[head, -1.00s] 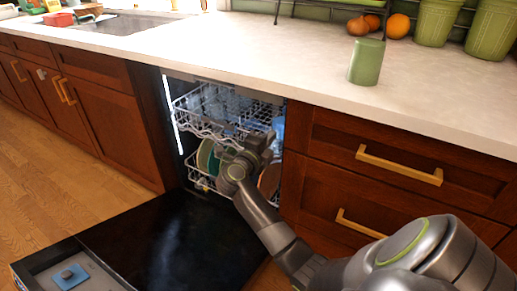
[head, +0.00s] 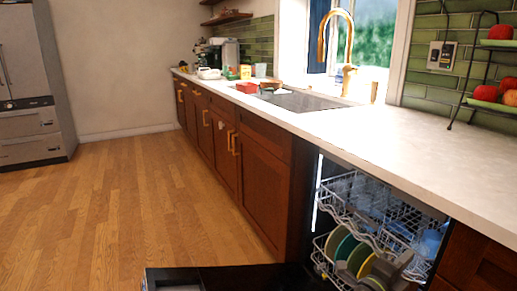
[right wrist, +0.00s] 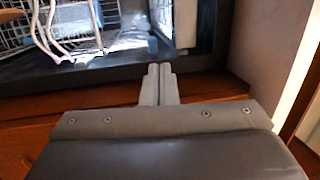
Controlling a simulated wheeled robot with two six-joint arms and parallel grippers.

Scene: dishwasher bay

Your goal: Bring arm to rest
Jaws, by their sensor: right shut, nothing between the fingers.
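My right gripper (right wrist: 158,84) is shut and empty in the right wrist view, its two grey fingers together. They are in front of the dark edge of the dishwasher opening, with wire rack (right wrist: 70,35) beyond. In the head view a grey part of my right gripper (head: 396,267) shows low in front of the dishwasher's lower rack. The rest of my right arm is outside that view. My left gripper is in neither view now.
The dishwasher is open, with a white upper rack (head: 345,192) and plates (head: 347,250) in the lower rack. Its black door (head: 235,277) lies lowered at the bottom. A pale counter (head: 375,140) runs above wooden cabinets (head: 262,190). The wood floor (head: 150,190) at left is clear.

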